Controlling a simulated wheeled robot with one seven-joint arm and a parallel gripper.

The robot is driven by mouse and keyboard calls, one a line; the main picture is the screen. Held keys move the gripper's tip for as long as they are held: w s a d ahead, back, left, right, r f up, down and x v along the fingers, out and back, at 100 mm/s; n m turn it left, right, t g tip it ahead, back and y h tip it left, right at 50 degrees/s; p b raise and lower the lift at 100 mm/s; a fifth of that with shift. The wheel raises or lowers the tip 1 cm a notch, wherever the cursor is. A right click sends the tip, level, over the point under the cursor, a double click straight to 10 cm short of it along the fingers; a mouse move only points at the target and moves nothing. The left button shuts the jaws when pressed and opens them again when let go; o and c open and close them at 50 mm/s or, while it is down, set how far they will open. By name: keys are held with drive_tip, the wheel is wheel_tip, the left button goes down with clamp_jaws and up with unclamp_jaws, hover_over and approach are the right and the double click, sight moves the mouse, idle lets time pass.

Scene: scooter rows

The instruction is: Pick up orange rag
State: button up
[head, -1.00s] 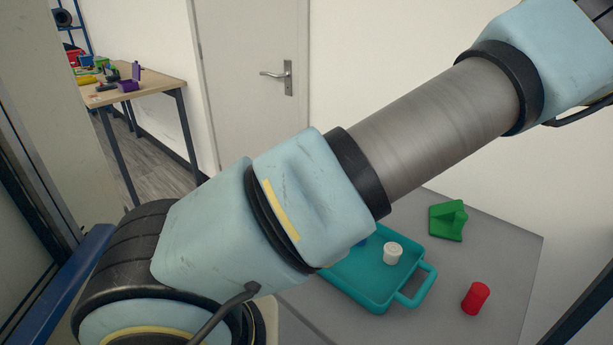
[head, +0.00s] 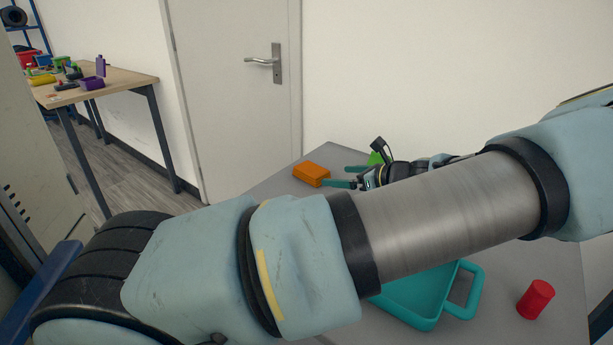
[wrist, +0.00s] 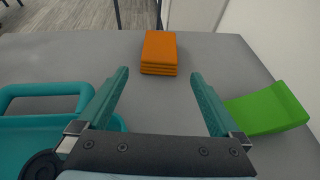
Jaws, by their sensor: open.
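The orange rag (head: 311,175) is a small folded stack on the grey table, near its far left corner in the head view. In the wrist view the orange rag (wrist: 159,53) lies ahead, beyond the fingertips and roughly between their lines. My gripper (head: 352,176) is beside the rag in the head view, its fingers apart with nothing between them. In the wrist view my gripper (wrist: 162,73) shows two teal fingers spread wide. The rag is not between the fingers; a gap of bare table shows before it.
A teal tray (head: 475,312) with a handle and a red cylinder (head: 536,299) are on the table. The tray (wrist: 45,89) is at left. A wall stands close on the right.

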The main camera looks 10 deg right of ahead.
sight(321, 173)
drive_tip(key=p+x, duration=0.2)
drive_tip(key=x, duration=0.7)
drive_tip(key=shift+w+a, duration=0.25)
drive_tip(key=shift+w, duration=0.05)
drive_tip(key=shift+c, duration=0.2)
drive_tip(key=c, duration=1.1)
